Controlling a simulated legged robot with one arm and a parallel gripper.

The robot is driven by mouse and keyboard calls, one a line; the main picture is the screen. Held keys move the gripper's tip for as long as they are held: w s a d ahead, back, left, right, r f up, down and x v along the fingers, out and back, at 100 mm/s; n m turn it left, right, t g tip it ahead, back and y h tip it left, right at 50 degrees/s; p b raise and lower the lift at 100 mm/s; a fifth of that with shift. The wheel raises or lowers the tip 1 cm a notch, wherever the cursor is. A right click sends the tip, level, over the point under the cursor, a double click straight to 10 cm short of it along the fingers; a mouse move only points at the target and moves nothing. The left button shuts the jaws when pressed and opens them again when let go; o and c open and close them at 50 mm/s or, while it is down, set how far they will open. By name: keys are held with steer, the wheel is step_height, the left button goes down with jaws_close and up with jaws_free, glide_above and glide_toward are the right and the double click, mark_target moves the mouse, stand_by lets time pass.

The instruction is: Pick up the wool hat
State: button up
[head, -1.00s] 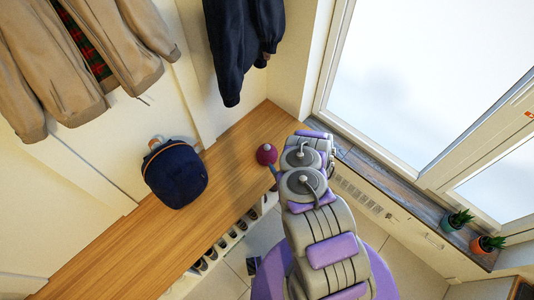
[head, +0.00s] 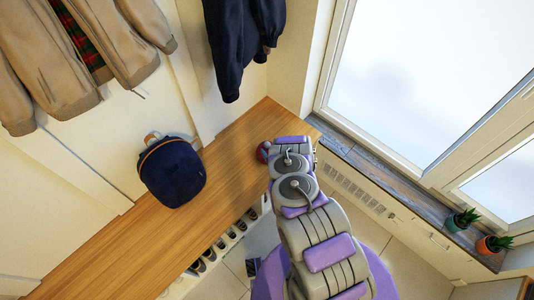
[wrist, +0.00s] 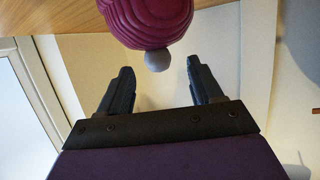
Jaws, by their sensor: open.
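The wool hat (head: 262,152) is dark red and sits on the wooden bench, mostly hidden behind my arm in the head view. In the wrist view the ribbed hat (wrist: 148,20) fills the top middle, with its grey pom-pom (wrist: 157,60) pointing at my gripper. My gripper (wrist: 159,72) is open and empty. Its two dark fingers are spread either side of the pom-pom's line, with the pom-pom near the gap between the tips. I cannot tell whether anything touches. The fingers are hidden by the arm in the head view.
A navy backpack (head: 172,172) stands on the wooden bench (head: 120,250) against the wall. Tan jackets (head: 60,60) and a dark jacket (head: 238,45) hang above. Shoes (head: 209,254) sit below the bench. A window sill with potted plants (head: 462,219) lies at the right.

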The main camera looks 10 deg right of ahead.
mark_target(268, 146)
steer(key=shift+b+x, duration=1.25)
steer(key=shift+x, duration=1.45)
steer(key=shift+d+r, duration=0.15)
steer(key=shift+c, duration=0.2)
steer(key=c, duration=1.2)
steer(key=shift+o, duration=0.2)
